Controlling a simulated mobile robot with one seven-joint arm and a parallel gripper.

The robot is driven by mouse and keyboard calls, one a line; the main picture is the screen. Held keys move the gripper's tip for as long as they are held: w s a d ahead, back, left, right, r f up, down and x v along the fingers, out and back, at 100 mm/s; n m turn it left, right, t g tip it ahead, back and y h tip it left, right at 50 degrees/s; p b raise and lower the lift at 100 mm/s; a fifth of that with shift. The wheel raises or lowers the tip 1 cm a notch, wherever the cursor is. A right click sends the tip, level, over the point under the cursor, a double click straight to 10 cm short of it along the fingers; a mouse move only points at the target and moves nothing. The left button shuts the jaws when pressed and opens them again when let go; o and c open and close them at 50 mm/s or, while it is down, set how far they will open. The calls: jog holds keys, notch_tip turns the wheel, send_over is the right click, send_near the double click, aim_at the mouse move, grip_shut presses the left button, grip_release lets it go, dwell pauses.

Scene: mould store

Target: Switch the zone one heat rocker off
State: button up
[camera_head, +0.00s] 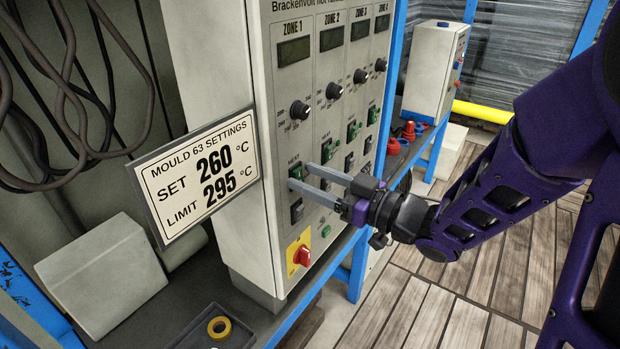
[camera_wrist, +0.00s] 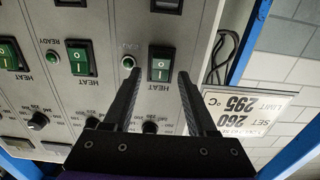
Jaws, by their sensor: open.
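In the wrist view the rocker (camera_wrist: 160,63) shows I and O marks, upside down, above the word HEAT. My gripper (camera_head: 299,178) is open and empty, its two grey fingers pointing at the panel around this rocker. In the wrist view my gripper (camera_wrist: 159,76) has one fingertip on each side of the rocker. I cannot tell whether the fingertips touch the panel.
The neighbouring green heat rocker (camera_wrist: 82,58) is close by. A black switch (camera_head: 297,211) and a red rotary switch on a yellow plate (camera_head: 300,254) are below. A settings placard (camera_head: 197,176) juts out left of the panel. Blue frame rails run beneath the cabinet.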

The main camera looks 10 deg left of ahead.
jog(key=shift+w+a, duration=0.1)
jog(key=shift+a, duration=0.1)
grip_shut()
dwell(0.3)
jog(key=shift+f+y+b, duration=0.35)
jog(key=shift+y, duration=0.25)
jog(key=shift+d+f+t+y, duration=0.15)
jog(key=shift+t+y, duration=0.55)
jog(key=shift+y, duration=0.5)
